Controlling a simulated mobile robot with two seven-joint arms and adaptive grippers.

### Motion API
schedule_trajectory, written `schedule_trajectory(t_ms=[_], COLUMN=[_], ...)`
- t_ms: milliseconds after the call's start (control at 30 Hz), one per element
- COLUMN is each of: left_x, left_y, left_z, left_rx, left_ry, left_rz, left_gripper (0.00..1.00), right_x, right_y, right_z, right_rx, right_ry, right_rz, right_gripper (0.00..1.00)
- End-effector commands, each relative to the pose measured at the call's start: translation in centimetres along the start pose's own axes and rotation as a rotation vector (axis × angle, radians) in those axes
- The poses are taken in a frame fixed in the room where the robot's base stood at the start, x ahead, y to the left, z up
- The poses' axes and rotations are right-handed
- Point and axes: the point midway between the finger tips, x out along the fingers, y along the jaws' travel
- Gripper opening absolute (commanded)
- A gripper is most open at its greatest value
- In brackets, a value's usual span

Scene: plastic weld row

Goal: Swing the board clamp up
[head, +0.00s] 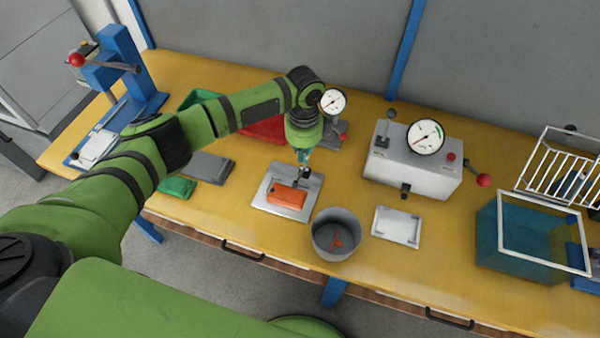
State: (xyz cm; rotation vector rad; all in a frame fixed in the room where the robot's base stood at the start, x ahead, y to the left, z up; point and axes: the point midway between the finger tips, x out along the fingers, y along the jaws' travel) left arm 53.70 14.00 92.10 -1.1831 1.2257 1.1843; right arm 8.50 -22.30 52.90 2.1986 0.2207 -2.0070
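A light grey plate (265,208) lies on the yellow bench, with an orange block (287,197) on it. A small grey metal part, which looks like the board clamp (312,181), sits at the plate's back right, beside the orange block. My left gripper (303,160) points down just above and behind this part. Its fingers are small and partly hidden by my own wrist. I cannot tell whether they touch the clamp or are open or shut. My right gripper is not in view.
A grey bin (337,236) with orange scraps stands in front, right of the plate. A grey gauge box (411,170) with a red-knobbed lever and a small white tray (397,227) are further right. A teal tank (515,247) is far right, a blue press (118,70) back left.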

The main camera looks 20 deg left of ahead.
Motion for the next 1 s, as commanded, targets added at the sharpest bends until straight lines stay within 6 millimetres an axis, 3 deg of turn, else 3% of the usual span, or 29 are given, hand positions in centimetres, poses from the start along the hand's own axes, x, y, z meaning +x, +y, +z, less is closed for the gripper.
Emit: schedule_trajectory(t_ms=[1000], left_x=[0.7], left_y=[-1.9], left_z=[0.1], left_rx=[0.0], left_ry=[0.0], left_rz=[0.0], left_gripper=[0.0], right_x=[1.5], right_y=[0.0], right_z=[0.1], right_rx=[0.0], right_ry=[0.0], right_rz=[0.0], right_gripper=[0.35])
